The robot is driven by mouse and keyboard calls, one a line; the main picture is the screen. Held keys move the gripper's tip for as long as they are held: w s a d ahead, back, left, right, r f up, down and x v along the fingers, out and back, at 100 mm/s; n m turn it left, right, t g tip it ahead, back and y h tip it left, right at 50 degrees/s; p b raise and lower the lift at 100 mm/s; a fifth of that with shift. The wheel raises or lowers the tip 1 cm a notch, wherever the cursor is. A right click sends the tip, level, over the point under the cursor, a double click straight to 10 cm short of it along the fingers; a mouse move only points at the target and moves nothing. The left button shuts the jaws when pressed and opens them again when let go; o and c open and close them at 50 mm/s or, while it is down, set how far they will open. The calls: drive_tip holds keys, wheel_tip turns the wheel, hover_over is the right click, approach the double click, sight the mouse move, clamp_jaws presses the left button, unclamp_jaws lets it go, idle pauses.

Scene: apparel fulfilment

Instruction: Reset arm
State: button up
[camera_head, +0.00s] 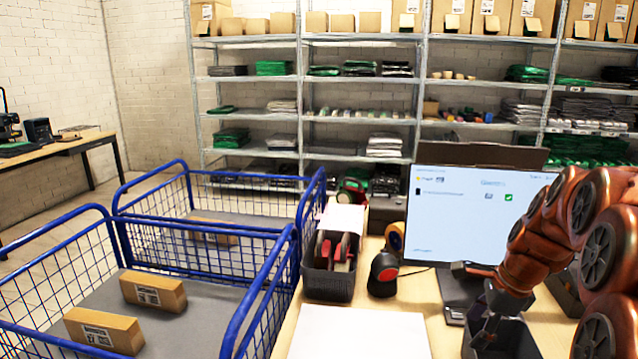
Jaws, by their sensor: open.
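My copper-coloured arm comes in from the right edge.
A monitor (460,210) stands just behind my arm. A dark basket of tools (328,284), a black scanner (383,275) and a white sheet (360,333) are on the desk (425,292). Blue wire carts (236,325) with cardboard boxes (153,291) stand left. Stocked shelves (360,115) line the back.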

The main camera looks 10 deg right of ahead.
drive_tip(key=s+a+n+g, duration=0.1)
drive_tip(key=s+a+n, duration=0.45)
drive_tip(key=a, duration=0.25)
drive_tip(key=s+a+n+g, duration=0.1)
drive_tip(key=s+a+n, duration=0.3)
drive_tip(key=a+n, duration=0.25)
drive_tip(key=s+a+f+n+g+h, duration=0.1)
drive_tip(key=s+a+f+n, duration=0.1)
drive_tip(key=s+n, duration=0.3)
drive_tip(key=s+a+f+n+g+h, duration=0.1)
drive_tip(key=s+a+n, duration=0.3)
drive_tip(key=s, duration=0.5)
drive_tip(key=shift+f+n, duration=0.35)
drive_tip(key=shift+n, duration=0.65)
drive_tip(key=shift+s, duration=0.1)
